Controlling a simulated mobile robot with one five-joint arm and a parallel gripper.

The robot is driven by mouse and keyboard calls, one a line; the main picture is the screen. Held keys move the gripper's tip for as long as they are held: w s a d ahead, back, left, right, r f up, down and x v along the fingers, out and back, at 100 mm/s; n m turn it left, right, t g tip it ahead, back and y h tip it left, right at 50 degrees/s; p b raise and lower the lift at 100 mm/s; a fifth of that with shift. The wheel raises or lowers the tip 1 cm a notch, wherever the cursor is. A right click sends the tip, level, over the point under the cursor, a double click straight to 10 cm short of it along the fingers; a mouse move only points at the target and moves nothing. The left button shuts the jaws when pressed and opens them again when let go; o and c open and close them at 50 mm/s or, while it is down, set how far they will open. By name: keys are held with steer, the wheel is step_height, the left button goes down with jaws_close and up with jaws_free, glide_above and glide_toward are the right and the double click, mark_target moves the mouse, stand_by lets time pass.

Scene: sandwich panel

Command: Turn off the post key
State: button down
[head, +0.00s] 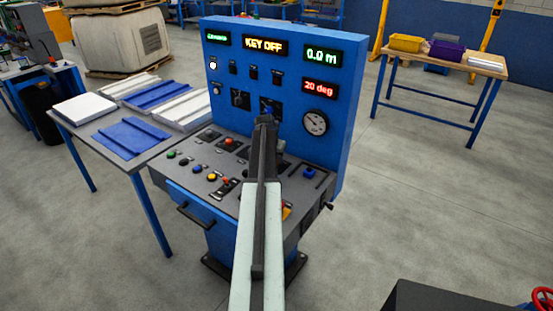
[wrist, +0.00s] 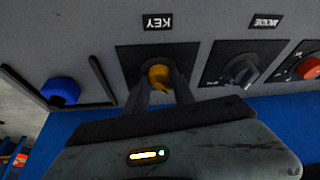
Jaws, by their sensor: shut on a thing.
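The yellow key (wrist: 158,76) sits in a dark square plate under an inverted KEY label (wrist: 158,23) in the wrist view. My gripper (wrist: 160,84) is shut on it, one finger on each side. In the head view my arm hides the key and most of my gripper. A display (head: 264,45) on the blue upright panel reads KEY OFF in yellow letters.
In the wrist view a blue knob (wrist: 61,92) in a slot lies left of the key, and a dark MODE knob (wrist: 241,71) and red knob (wrist: 309,68) lie right. A side table (head: 72,114) with panels stands left of the console.

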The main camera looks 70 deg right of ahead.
steer(key=shift+s+a+n+t, duration=0.2)
steer(key=shift+n+t, duration=0.2)
steer(key=shift+n, duration=0.7)
steer(key=shift+d, duration=0.15)
steer(key=c, duration=1.1)
jaws_free()
steer(key=shift+r, duration=0.1)
steer(key=p+v, duration=0.7)
steer(key=shift+r, duration=0.3)
